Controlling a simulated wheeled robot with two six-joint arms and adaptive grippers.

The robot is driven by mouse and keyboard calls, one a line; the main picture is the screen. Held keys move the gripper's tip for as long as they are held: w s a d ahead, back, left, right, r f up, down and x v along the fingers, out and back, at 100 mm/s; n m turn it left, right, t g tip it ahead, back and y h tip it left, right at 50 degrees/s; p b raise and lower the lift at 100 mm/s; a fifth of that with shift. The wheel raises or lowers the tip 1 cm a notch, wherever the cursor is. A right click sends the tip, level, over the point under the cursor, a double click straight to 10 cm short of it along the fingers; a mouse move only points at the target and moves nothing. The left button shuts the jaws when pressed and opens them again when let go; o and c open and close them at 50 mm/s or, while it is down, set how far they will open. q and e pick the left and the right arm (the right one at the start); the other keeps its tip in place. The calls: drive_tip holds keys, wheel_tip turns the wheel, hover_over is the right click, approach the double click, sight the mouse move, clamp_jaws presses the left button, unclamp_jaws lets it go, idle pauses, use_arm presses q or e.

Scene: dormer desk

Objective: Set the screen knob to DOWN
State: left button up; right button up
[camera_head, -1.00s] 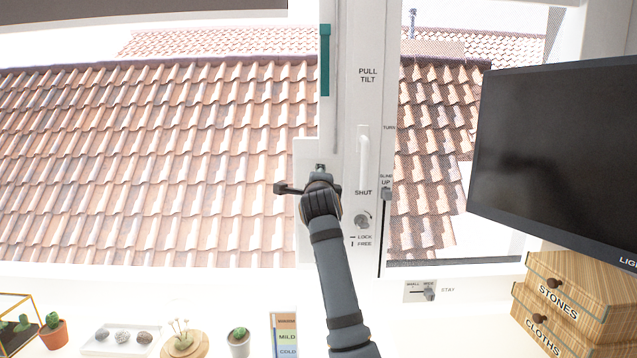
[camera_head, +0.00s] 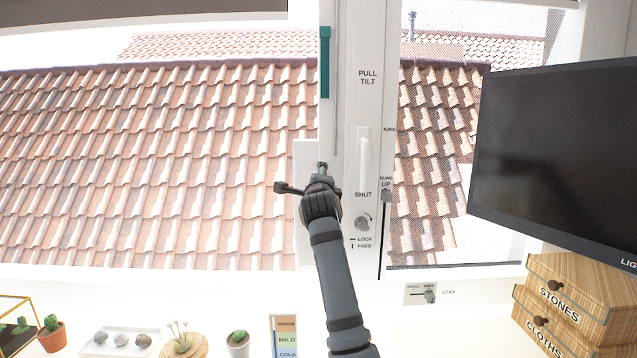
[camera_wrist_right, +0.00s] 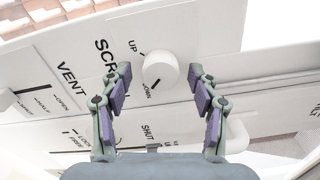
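The screen knob (camera_wrist_right: 160,70) is a round white knob on a white panel in the right wrist view. UP is printed at its upper left and DOWN at its lower left. A short dark mark shows on the knob's lower-left edge, beside DOWN. My right gripper (camera_wrist_right: 160,76) is open, with purple finger pads on both sides of the knob and visible gaps to it. In the head view my right gripper (camera_head: 322,168) is at the window frame and hides the knob. My left gripper is not in view.
A white window handle (camera_head: 363,160) and a lock knob (camera_head: 362,223) are just right of the gripper. A blind slider (camera_head: 386,195) is farther right. A dark monitor (camera_head: 560,155) and wooden boxes (camera_head: 575,290) stand at right. Small pots and a stone tray (camera_head: 118,343) line the sill.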

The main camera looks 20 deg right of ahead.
drive_tip(key=v, duration=0.7)
drive_tip(key=shift+s, duration=0.25)
drive_tip(key=shift+a, duration=0.1)
